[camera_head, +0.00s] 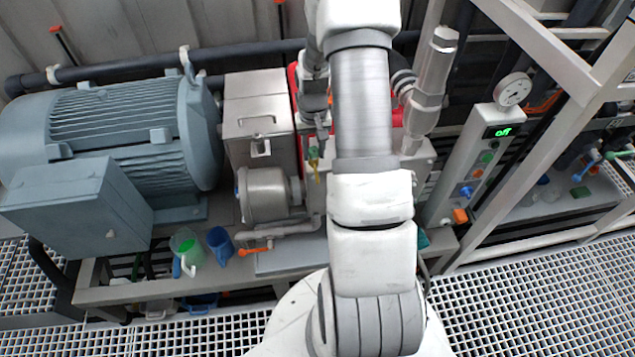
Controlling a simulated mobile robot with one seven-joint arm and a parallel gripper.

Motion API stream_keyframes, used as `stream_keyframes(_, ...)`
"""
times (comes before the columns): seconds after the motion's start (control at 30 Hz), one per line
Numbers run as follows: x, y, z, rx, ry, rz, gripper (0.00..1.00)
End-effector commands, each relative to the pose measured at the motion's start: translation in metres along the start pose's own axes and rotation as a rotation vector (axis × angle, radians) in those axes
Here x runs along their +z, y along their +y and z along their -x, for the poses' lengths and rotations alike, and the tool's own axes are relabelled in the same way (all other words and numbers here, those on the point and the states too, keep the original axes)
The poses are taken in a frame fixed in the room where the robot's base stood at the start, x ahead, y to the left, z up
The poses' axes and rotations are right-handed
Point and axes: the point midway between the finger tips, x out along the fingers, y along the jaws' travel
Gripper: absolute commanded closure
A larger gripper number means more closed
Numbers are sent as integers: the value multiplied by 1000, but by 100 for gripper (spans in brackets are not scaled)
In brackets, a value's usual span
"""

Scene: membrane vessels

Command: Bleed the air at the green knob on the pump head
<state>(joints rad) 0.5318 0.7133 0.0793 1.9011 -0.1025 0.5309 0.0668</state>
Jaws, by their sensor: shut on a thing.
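The pump head is partly hidden behind my arm, which crosses the middle of the view. A small green knob (313,153) shows just left of my arm, with a small yellow part (316,172) below it. My gripper (319,138) comes down from above at the knob and looks shut on it. The fingertips are small and partly merge with the knob, so the exact grip is hard to see.
A large blue-grey motor (125,135) stands at the left. A green jug (187,250) and a blue jug (218,243) stand at the front. A control box (480,165) with a green "off" display and a gauge (512,90) are at the right. Grating floor lies in front.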

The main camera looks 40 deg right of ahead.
Motion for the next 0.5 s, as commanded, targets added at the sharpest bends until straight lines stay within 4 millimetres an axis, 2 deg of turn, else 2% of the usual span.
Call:
stream_keyframes(0.23, 0, 0, 0, -1, 0, 44, 100)
stream_keyframes(0.5, 0, 0, 0, -1, -1, 324, 100)
